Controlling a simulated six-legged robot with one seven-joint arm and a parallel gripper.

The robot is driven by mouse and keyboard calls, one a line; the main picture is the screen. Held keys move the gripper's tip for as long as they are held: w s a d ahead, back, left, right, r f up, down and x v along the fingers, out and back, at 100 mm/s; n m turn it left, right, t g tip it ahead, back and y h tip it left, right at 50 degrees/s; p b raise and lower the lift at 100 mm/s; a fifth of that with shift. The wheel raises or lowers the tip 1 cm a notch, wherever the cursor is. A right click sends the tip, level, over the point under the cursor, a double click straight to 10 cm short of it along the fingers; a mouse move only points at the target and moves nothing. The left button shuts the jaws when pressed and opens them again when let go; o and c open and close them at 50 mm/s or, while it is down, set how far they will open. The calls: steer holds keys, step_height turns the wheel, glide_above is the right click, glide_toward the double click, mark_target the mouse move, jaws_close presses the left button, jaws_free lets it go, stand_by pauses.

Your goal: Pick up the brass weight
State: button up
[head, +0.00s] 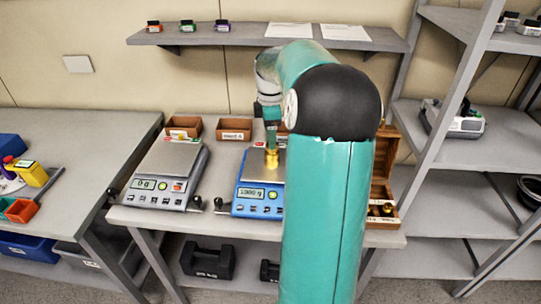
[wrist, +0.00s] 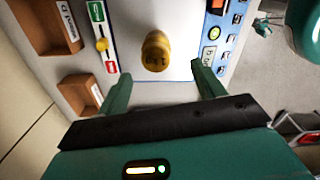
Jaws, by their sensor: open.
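The brass weight (head: 271,158) stands on the pan of the blue scale (head: 258,200), whose display seems to read about 1000 g. In the wrist view the brass weight (wrist: 156,51) stands on the pale pan (wrist: 178,20), ahead of my gripper and between the lines of its fingers. My gripper (wrist: 160,90) is open and empty, with its green fingers spread on either side and short of the weight. In the head view my gripper (head: 270,138) is just above the weight, partly hidden by my arm.
A grey scale (head: 168,175) stands left of the blue one. Two small brown bins (head: 234,129) sit behind the scales. A wooden box (head: 384,190) with small brass pieces is at the right, partly behind my arm. A shelf (head: 180,38) hangs above the table.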

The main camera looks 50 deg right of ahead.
mark_target(272, 152)
steer(key=f, duration=0.8)
steer(key=shift+d+f, duration=0.1)
steer(key=shift+d, duration=0.25)
steer(key=shift+c, duration=0.2)
